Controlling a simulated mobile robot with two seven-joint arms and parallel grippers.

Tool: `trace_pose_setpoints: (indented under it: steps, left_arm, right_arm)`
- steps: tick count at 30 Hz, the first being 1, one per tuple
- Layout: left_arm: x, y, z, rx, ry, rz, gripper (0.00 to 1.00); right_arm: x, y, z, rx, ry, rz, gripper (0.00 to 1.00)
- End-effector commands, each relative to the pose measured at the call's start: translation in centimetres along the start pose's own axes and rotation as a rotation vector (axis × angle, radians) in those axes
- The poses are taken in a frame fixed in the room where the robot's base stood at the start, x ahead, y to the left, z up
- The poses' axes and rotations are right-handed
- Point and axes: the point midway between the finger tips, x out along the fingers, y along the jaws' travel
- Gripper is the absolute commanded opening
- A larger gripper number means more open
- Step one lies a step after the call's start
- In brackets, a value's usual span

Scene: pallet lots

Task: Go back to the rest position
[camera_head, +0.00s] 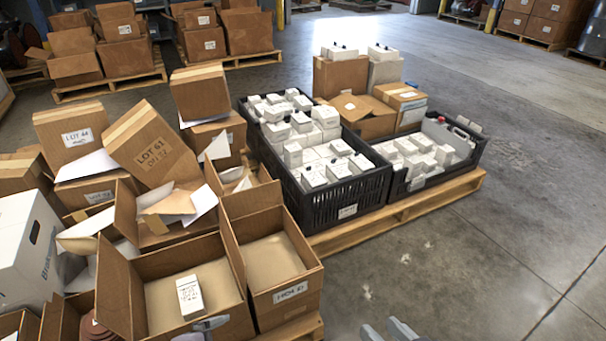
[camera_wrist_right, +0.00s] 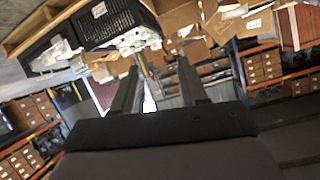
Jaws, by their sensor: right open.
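My right gripper (camera_head: 387,330) shows at the bottom edge of the head view, over bare floor to the right of the cartons. Its two grey fingertips are apart with nothing between them. In the right wrist view its dark fingers (camera_wrist_right: 158,82) also stand apart and empty. A grey piece that looks like my left gripper (camera_head: 203,327) shows at the bottom, at the near rim of an open carton (camera_head: 128,290). Most of it is cut off, so its jaws cannot be judged.
An empty open carton (camera_head: 290,305) stands beside it. Black crates (camera_head: 349,210) (camera_head: 478,152) of white boxes sit on a wooden pallet (camera_head: 405,213). Stacked cartons (camera_head: 150,150) crowd the left. The floor (camera_head: 500,270) at right is clear.

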Motion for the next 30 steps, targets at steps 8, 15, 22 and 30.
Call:
trace_pose_setpoints:
  steps: [8, 15, 22, 30]
  left_arm:
    - [-3.9, -2.0, -6.1, -0.698, 0.239, -0.104, 0.93]
    - [-8.8, -5.4, -9.1, -1.157, 0.4, -0.131, 0.93]
    - [-11.6, -7.2, -8.7, -1.151, 0.329, -0.161, 0.93]
    - [-15.2, -9.0, -8.0, -1.143, 0.25, -0.192, 0.93]
  right_arm:
    - [0.0, 0.0, 0.0, 0.0, 0.0, 0.0, 0.43]
    - [-1.1, -0.1, -1.9, -0.002, -0.011, 0.015, 0.43]
    - [-3.4, 0.8, -4.4, -0.014, -0.048, 0.073, 0.43]
    - [-6.3, 1.7, -7.1, -0.032, -0.093, 0.135, 0.43]
